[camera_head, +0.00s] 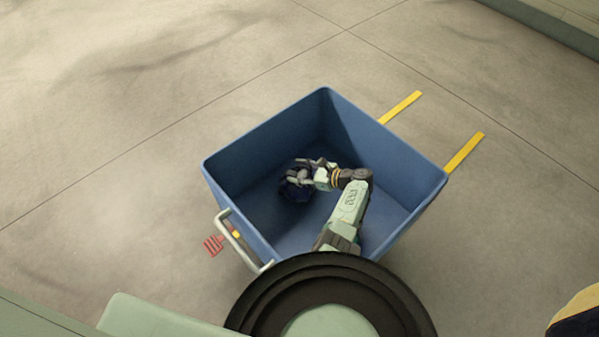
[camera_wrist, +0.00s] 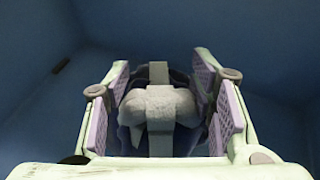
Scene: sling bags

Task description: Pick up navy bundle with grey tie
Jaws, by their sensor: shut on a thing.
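The navy bundle (camera_head: 295,191) with its grey tie (camera_head: 303,173) is inside the blue bin, left of the middle of its floor. In the wrist view the grey tie (camera_wrist: 160,105) is a pale knot with a band, and dark navy cloth (camera_wrist: 125,137) shows around it. My gripper (camera_head: 308,172) reaches down into the bin at the bundle. In the wrist view my gripper (camera_wrist: 162,112) has its pads on both sides of the knot and is shut on the bundle. The bundle's underside is hidden, so I cannot tell whether it touches the floor.
The blue bin (camera_head: 262,138) has high walls on all sides of my gripper. A pale handle (camera_head: 238,240) is on its left front side. Yellow strips (camera_head: 464,152) and a red mark (camera_head: 214,246) lie on the floor outside. The floor behind the bin is clear.

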